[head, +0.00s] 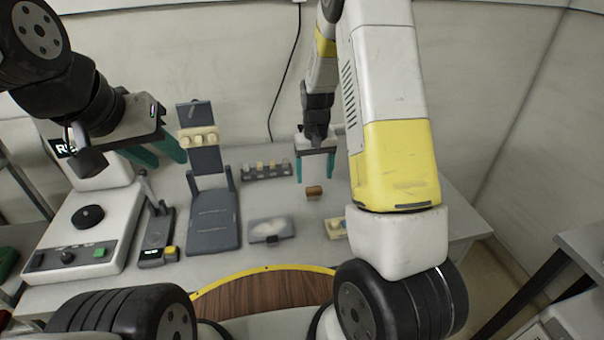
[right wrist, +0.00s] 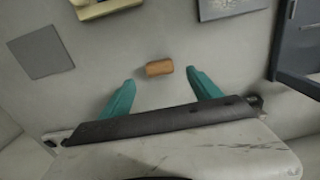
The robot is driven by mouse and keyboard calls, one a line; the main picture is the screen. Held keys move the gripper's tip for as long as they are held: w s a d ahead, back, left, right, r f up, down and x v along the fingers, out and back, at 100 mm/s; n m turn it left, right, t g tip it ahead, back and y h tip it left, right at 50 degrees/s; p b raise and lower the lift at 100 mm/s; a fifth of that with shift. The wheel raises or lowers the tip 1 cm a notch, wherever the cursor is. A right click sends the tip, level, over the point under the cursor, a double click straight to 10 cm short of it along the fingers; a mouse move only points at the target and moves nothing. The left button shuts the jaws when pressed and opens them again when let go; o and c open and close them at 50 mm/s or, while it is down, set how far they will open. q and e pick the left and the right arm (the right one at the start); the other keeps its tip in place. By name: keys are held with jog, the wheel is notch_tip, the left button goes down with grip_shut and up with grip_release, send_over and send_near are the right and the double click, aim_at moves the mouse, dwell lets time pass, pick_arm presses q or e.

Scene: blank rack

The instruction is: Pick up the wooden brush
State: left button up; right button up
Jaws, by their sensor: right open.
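A small brown wooden piece, which I take to be the wooden brush (head: 314,192), lies on the pale table; bristles cannot be made out. It also shows in the right wrist view (right wrist: 159,68), just beyond the fingertips and roughly centred between them. My right gripper (head: 315,176) points down over the table with its teal fingers apart and nothing between them; it also shows in the right wrist view (right wrist: 160,80). My left gripper (head: 163,158) is at the upper left, away from the brush, with its teal fingers apart and empty.
A dark grey stand (head: 212,222) and a row of small blocks in a rack (head: 266,171) stand left of the brush. A grey tray (head: 271,230) and a small beige holder (head: 336,228) lie nearer me. A white device (head: 86,225) is far left. Bare table surrounds the brush.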

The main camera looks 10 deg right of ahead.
aim_at(314, 188)
notch_tip(314, 188, down, 6)
jog(key=shift+s+f, duration=0.1)
jog(key=shift+f, duration=0.1)
jog(key=shift+c, duration=0.4)
jog(key=c, duration=1.3)
jog(key=shift+c, duration=0.2)
jog(key=shift+r, duration=0.1)
